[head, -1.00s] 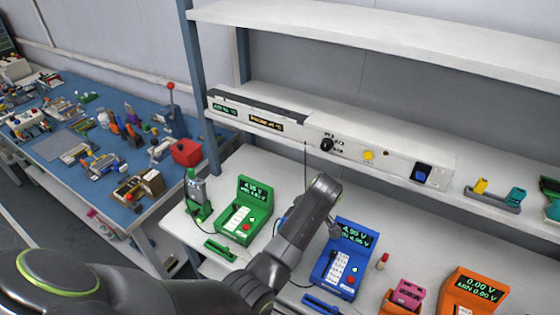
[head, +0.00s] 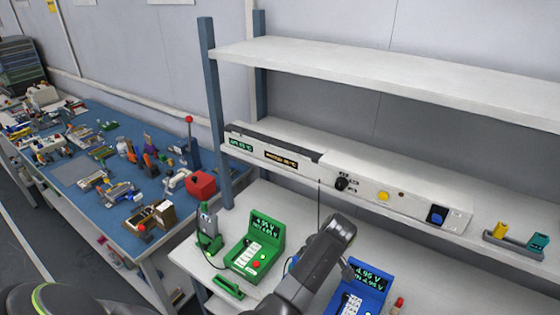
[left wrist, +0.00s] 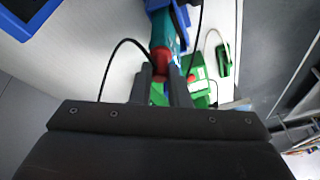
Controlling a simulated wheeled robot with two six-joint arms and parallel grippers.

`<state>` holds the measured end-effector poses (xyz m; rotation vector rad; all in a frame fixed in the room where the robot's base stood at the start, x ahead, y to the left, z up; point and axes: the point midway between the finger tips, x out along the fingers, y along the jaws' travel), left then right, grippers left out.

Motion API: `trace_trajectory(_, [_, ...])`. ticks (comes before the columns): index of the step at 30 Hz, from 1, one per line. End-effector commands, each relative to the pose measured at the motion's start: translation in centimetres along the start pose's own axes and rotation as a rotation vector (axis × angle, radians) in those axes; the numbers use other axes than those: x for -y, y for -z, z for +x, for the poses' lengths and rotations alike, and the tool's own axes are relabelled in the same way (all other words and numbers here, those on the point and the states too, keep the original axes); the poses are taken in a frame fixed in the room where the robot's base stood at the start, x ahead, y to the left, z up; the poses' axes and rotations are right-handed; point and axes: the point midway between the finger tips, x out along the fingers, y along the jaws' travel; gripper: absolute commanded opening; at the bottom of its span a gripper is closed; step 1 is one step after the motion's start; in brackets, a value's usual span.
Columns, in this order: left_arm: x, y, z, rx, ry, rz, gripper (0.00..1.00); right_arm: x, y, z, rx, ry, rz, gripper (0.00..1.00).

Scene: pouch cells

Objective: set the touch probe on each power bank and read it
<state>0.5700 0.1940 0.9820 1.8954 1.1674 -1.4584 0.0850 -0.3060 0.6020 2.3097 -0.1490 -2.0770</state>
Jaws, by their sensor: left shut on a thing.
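My left arm (head: 315,260) reaches over the bench in the head view, and its gripper is hidden behind its own links. In the left wrist view, my left gripper (left wrist: 163,82) is shut on a slim teal and red thing (left wrist: 165,42) that looks like the touch probe. A black cable loops beside it. Its far end meets a blue part, and I cannot tell whether they touch. A green meter (head: 257,252) and a blue meter (head: 365,285) both show about 4.95 V. A grey upright piece (head: 207,221) stands in a green holder. I cannot make out which things are power banks.
A white shelf unit (head: 400,65) rises behind the bench, with a long control box (head: 400,200) on its lower shelf. A yellow and teal item (head: 510,238) sits to its right. A blue-topped table (head: 85,165) with many small tools stands at left.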

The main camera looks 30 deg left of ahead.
Motion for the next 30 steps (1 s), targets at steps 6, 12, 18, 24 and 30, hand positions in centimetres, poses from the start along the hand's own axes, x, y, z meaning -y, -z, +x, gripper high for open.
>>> trace_trajectory(6, [0.0, 0.2, -0.4, 0.000, 0.000, 0.000, 0.00, 0.0, 0.0, -0.4, 0.000, 0.000, 0.000, 0.36])
trace_trajectory(12, [0.0, 0.8, -1.9, -0.001, -0.001, 0.000, 0.00, -0.2, 0.2, -2.0, 0.000, 0.000, 0.000, 0.36])
trace_trajectory(18, [0.0, 1.3, -3.2, 0.000, -0.001, 0.000, 0.00, -0.2, 0.3, -3.2, 0.000, 0.000, 0.000, 0.36])
trace_trajectory(24, [-0.1, 1.9, -4.4, -0.002, -0.002, -0.001, 0.00, -0.3, 0.4, -3.5, 0.000, 0.000, 0.000, 0.36])
trace_trajectory(30, [0.0, 2.3, -5.5, -0.001, -0.002, -0.001, 0.00, -0.3, 0.4, -3.5, 0.000, 0.001, 0.000, 0.36])
